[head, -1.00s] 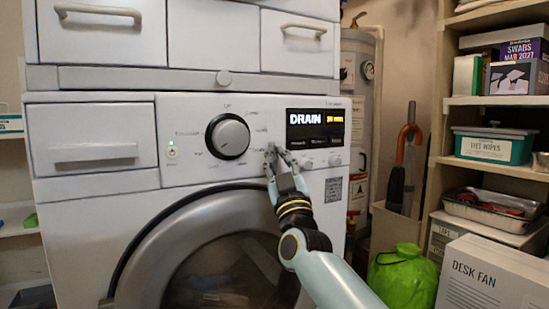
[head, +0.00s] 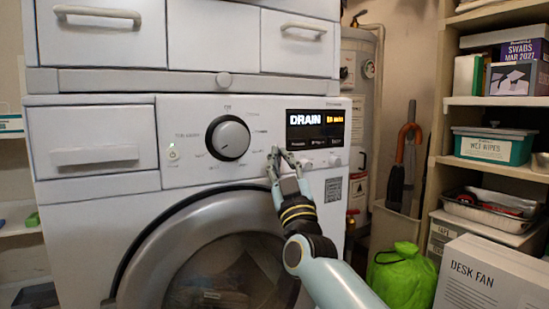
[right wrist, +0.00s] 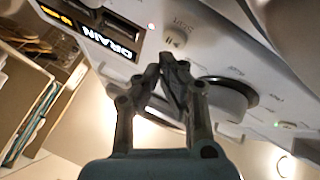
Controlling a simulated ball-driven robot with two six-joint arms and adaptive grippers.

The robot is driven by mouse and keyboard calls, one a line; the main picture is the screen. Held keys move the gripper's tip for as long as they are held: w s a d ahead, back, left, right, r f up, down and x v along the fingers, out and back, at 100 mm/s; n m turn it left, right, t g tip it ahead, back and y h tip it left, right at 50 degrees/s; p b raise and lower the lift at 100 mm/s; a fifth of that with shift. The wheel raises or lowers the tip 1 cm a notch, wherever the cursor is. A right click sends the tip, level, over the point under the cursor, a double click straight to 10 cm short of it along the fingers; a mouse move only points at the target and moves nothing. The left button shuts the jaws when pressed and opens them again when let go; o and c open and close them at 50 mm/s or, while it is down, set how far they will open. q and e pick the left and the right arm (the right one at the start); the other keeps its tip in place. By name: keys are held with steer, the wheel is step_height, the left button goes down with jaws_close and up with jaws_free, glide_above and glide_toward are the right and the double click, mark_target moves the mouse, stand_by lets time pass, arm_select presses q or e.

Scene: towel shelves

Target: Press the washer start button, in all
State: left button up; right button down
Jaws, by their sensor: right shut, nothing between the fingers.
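The white washer (head: 100,180) faces me with its round door below a control panel. Its display (head: 315,128) is lit and reads DRAIN, with small yellow text beside it. A large dial (head: 228,137) sits left of the display. My right gripper (head: 281,153) is shut and empty, its tips at the panel between dial and display. In the right wrist view the start button (right wrist: 173,40), with a pause mark, shows just beyond the fingertips (right wrist: 172,60); I cannot tell if they touch. The fingers hide that spot in the head view. My left gripper is not in view.
A power button (head: 173,154) with a green light is at the panel's left. Drawers (head: 100,40) stand above the washer. At right are a green bag (head: 400,270), a desk fan box (head: 485,275) and loaded shelves (head: 490,101).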

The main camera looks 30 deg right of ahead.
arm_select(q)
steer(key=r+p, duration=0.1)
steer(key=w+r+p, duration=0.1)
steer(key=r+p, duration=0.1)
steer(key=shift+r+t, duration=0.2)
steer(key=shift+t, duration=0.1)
arm_select(e)
steer(key=s, duration=0.5)
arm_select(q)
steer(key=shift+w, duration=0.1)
